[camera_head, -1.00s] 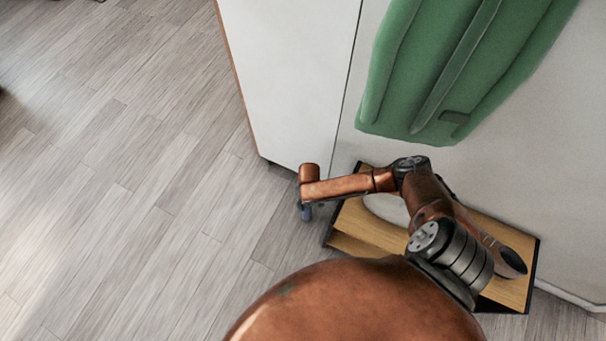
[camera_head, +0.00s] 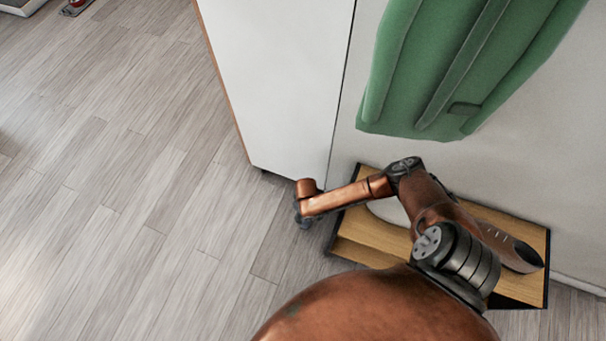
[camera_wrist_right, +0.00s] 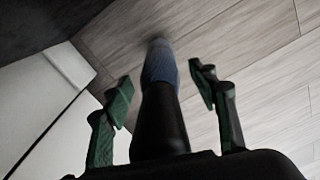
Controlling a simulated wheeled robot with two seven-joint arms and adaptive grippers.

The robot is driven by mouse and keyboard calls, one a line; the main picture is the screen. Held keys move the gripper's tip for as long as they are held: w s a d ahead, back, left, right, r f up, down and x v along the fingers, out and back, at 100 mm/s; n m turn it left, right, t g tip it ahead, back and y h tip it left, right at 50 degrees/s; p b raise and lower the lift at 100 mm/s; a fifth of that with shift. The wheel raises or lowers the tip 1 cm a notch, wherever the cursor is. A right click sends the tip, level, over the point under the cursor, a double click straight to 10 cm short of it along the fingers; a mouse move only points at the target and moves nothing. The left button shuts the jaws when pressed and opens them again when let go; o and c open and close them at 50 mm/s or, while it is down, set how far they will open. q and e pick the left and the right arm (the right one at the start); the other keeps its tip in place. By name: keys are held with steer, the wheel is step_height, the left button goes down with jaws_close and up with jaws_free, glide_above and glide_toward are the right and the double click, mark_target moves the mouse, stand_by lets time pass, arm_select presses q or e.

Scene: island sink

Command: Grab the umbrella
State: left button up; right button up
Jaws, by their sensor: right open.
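A long, narrow thing, black near the palm and blue-grey farther out, looks like the folded umbrella (camera_wrist_right: 161,68) in the right wrist view. It runs between the two fingers of my right gripper (camera_wrist_right: 162,84), with gaps visible on both sides at the fingertips. That gripper is open, and its palm edge hides the near end of the thing. In the head view my right gripper (camera_head: 304,218) is a small dark shape under the copper wrist, mostly hidden. I cannot clearly make out the umbrella there. My left gripper is not in view.
A white cabinet (camera_head: 280,80) stands just behind the wrist. A green hanging item (camera_head: 440,70) is on the pale wall at the right. A low wooden shelf (camera_head: 365,235) holding a grey shoe-like object (camera_head: 515,249) lies under my arm. The floor (camera_head: 130,190) at left is mostly clear.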

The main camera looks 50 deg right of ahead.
steer(key=shift+f, duration=0.1)
steer(key=shift+c, duration=0.4)
jaws_close()
stand_by(0.4)
